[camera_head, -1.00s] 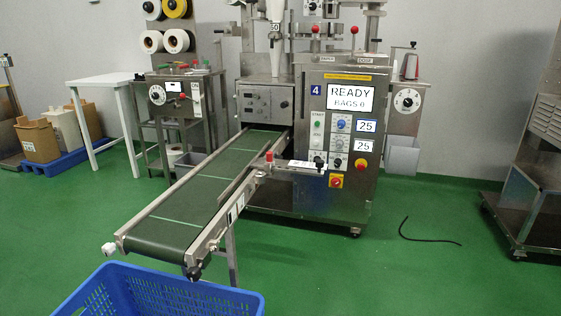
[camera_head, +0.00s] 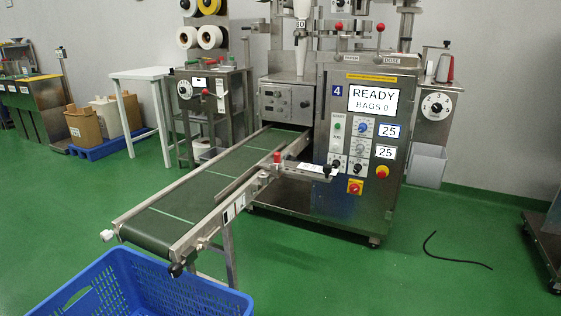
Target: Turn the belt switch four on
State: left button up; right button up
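The packing machine marked 4 (camera_head: 338,91) stands right of centre. Its screen (camera_head: 375,100) reads READY, BAGS 0. A green conveyor belt (camera_head: 200,184) slopes out from it toward the lower left, with no bags on it. The machine's panel carries a green button (camera_head: 337,126), a blue knob (camera_head: 362,129), several dark knobs (camera_head: 336,164), a red knob on a yellow plate (camera_head: 355,187) and a red button (camera_head: 382,172). A switch box on the belt's side rail (camera_head: 234,208) is too small to read. Neither of my grippers is in view.
A blue crate (camera_head: 150,285) stands on the floor below the belt's near end. A dark hose (camera_head: 455,251) lies on the green floor at the right. A white table (camera_head: 155,73) stands at the left.

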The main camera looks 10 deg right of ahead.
aim_at(292, 160)
jog(key=l+u, duration=0.25)
jog(key=l, duration=0.3)
jog(key=l+u, duration=0.25)
jog(key=l, duration=0.3)
jog(key=l+u, duration=0.3)
jog(key=l, duration=0.2)
jog(key=l+u, duration=0.3)
jog(key=l, duration=0.2)
jog(key=i+l+u, duration=0.1)
jog(key=l, duration=1)
